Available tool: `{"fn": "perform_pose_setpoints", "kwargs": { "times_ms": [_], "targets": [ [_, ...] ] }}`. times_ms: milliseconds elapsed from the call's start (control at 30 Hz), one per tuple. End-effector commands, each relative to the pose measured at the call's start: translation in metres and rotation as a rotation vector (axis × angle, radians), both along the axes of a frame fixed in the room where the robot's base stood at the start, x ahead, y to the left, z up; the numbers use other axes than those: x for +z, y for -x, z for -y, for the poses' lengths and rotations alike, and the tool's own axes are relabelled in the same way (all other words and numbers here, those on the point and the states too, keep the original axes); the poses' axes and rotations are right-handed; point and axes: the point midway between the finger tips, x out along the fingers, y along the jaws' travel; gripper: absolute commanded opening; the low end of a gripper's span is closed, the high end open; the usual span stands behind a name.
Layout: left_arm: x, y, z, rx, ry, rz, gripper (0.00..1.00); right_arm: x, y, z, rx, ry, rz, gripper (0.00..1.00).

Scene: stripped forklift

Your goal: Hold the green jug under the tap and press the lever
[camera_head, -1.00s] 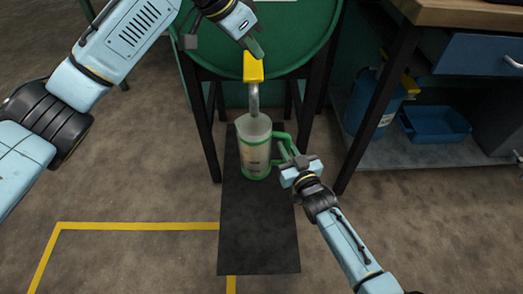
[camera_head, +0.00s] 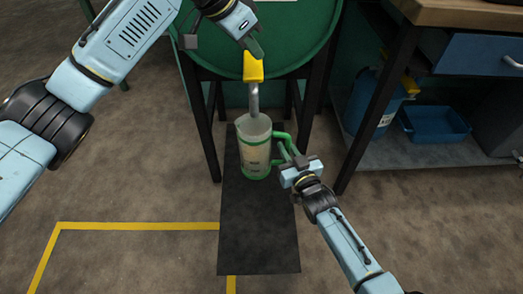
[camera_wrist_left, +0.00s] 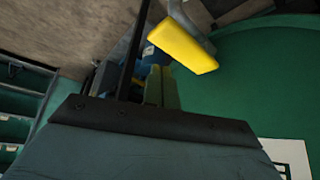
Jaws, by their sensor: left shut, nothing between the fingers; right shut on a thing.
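The green jug (camera_head: 255,150), clear-walled with a green rim base and handle, is upright below the tap spout (camera_head: 253,98), whose end is at the jug's mouth. My right gripper (camera_head: 290,160) is shut on the jug's green handle. The yellow lever (camera_head: 253,68) sits on top of the tap, in front of the green drum. My left gripper (camera_head: 257,48) is shut and empty, its fingertips at the upper end of the lever; I cannot tell whether they touch. The lever (camera_wrist_left: 182,45) also shows in the left wrist view, close to the fingers (camera_wrist_left: 162,88).
The round green drum (camera_head: 300,55) rests on a dark stand with legs on both sides. A black mat (camera_head: 258,235) lies on the floor below the jug. A workbench (camera_head: 460,14) with a blue tray (camera_head: 436,124) and blue container (camera_head: 375,105) stands at right.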

Motion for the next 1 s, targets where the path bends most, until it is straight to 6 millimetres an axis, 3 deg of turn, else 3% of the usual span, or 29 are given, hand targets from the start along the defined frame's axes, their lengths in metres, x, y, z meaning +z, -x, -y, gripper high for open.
{"fn": "perform_pose_setpoints", "kwargs": {
  "times_ms": [1000],
  "targets": [
    [-0.037, 0.0, 0.0, 0.0, -0.001, -0.001, 0.0, 0.003, -0.001, 0.0, 0.0, -0.004, 0.007, 0.0]
  ]
}}
